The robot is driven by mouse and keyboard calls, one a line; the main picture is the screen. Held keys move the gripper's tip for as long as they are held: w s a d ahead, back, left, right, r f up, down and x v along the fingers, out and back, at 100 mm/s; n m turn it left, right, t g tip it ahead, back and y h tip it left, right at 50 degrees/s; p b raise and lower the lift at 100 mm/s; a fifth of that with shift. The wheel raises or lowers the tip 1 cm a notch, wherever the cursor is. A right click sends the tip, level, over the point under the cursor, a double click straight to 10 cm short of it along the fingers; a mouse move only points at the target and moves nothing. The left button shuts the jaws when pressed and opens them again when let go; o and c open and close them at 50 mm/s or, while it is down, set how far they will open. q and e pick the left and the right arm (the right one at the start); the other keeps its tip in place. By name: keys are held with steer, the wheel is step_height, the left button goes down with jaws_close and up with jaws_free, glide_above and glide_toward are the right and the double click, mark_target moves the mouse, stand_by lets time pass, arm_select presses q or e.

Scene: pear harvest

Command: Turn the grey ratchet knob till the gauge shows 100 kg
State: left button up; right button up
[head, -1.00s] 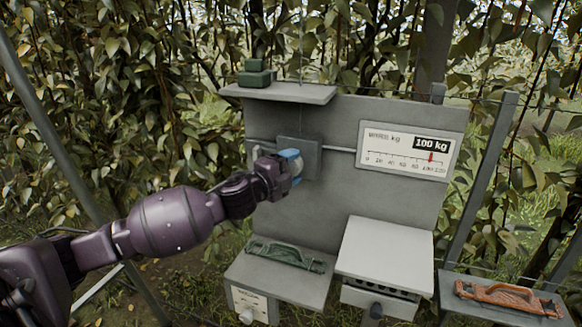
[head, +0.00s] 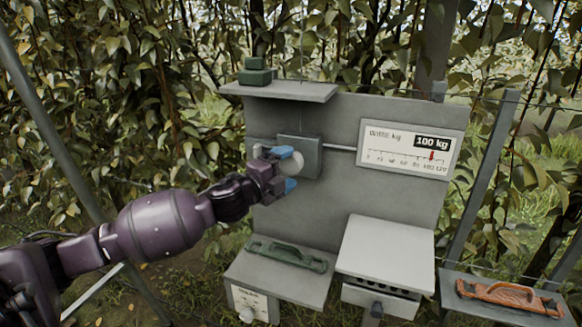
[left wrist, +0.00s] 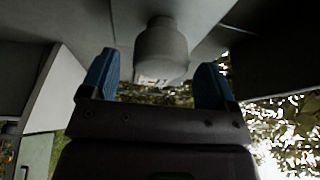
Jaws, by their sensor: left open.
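The grey ratchet knob (head: 297,163) sticks out from a square grey box (head: 312,150) on the upright board, and it also shows in the left wrist view (left wrist: 161,52). My left gripper (head: 287,169) is open, its blue fingers spread one above the other in the head view. In the left wrist view the knob lies ahead of the gap between the blue fingers (left wrist: 157,80), with visible space on both sides. The white gauge (head: 408,149) reads 100 kg, with its red pointer at about the 100 mark. My right gripper is not in view.
A green block (head: 255,72) stands on the top shelf (head: 300,92). Below are a green-handled tool (head: 287,254), a white-topped box (head: 388,252) and an orange-handled tool (head: 510,295). A wire or rod runs from the knob box towards the gauge. Posts and foliage surround the board.

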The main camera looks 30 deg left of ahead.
arm_select(q)
steer(key=s+a+b, duration=0.1)
steer(key=s, duration=0.7)
steer(key=shift+s+a+f, duration=0.15)
steer(key=shift+s+f, duration=0.05)
steer(key=shift+s, duration=0.05)
stand_by(0.4)
steer(key=s+d+f+n+g+y, duration=0.1)
steer(key=s+f+n+g, duration=0.15)
steer(key=f+n, duration=0.6)
steer(key=s+d+f+n+g+y, duration=0.1)
steer(key=s+f+n, duration=0.2)
steer(key=f, duration=1)
steer(key=s+d+f+n+g, duration=0.1)
steer(key=s+d+f+n, duration=0.2)
steer(key=s+f, duration=0.3)
steer(key=s+d+f+n+g+y+b, duration=0.1)
steer(key=s+d+f+n+g, duration=0.1)
steer(key=s+d+f, duration=0.4)
step_height(320, 180, down, 3)
steer(key=shift+s+d+f+n, duration=0.15)
steer(key=shift+s+d+n, duration=0.25)
steer(key=shift+n, duration=0.45)
steer(key=shift+s+a, duration=0.1)
